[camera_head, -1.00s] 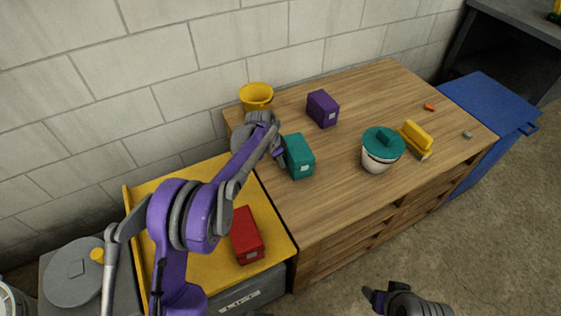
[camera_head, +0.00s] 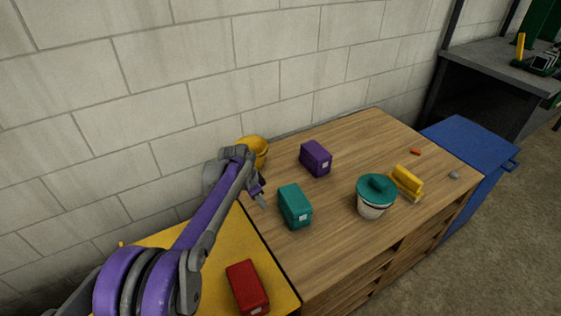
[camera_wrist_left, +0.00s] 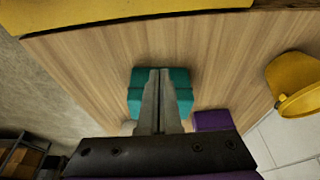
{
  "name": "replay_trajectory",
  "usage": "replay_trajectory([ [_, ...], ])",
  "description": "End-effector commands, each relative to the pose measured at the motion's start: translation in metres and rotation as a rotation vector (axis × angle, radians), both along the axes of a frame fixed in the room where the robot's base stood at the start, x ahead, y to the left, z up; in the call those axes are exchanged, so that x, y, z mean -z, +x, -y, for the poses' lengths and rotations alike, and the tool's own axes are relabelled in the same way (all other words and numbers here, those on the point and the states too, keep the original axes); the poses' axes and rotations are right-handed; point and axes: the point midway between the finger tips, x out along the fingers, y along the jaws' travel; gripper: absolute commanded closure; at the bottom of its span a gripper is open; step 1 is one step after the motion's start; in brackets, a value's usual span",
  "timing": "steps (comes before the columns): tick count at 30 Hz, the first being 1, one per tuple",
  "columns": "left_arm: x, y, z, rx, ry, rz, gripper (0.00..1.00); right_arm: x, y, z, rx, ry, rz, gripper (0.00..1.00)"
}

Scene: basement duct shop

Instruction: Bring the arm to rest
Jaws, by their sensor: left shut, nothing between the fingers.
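My left arm comes in from the left in the head view. Its gripper (camera_head: 261,199) is above the left end of the wooden cabinet top (camera_head: 345,248), just left of the teal box (camera_head: 295,206). The fingers are shut together with nothing between them. In the left wrist view the shut fingers (camera_wrist_left: 158,75) appear in front of the teal box (camera_wrist_left: 183,88), covering its middle. I see no contact between them in the head view. My right gripper is not in view.
A yellow bucket (camera_head: 253,151) stands behind the gripper. A red box (camera_head: 247,287) sits on the yellow surface. A blue bin (camera_head: 470,153) is right.

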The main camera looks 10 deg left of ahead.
Motion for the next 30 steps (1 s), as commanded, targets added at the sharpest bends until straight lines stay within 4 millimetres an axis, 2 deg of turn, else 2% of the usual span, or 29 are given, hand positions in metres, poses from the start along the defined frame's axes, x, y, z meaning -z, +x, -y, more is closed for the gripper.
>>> replay_trajectory([
  [5,-0.004,-0.004,0.0,-0.012,0.001,0.0,1.0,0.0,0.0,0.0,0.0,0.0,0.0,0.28],
  [8,-0.016,-0.02,0.001,-0.054,0.005,0.0,1.0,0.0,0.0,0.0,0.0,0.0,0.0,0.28],
  [11,-0.033,-0.05,0.001,-0.131,0.011,0.004,1.0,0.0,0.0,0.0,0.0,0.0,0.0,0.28],
  [15,-0.055,-0.104,0.001,-0.268,0.016,0.013,1.0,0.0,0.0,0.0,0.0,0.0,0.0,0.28],
  [20,-0.066,-0.17,0.0,-0.425,0.013,0.03,1.0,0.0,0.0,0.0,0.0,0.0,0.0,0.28],
  [24,-0.064,-0.229,-0.003,-0.556,0.004,0.05,1.0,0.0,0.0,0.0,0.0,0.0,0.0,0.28],
  [30,-0.047,-0.299,-0.007,-0.714,-0.018,0.079,1.0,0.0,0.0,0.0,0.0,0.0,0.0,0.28],
])
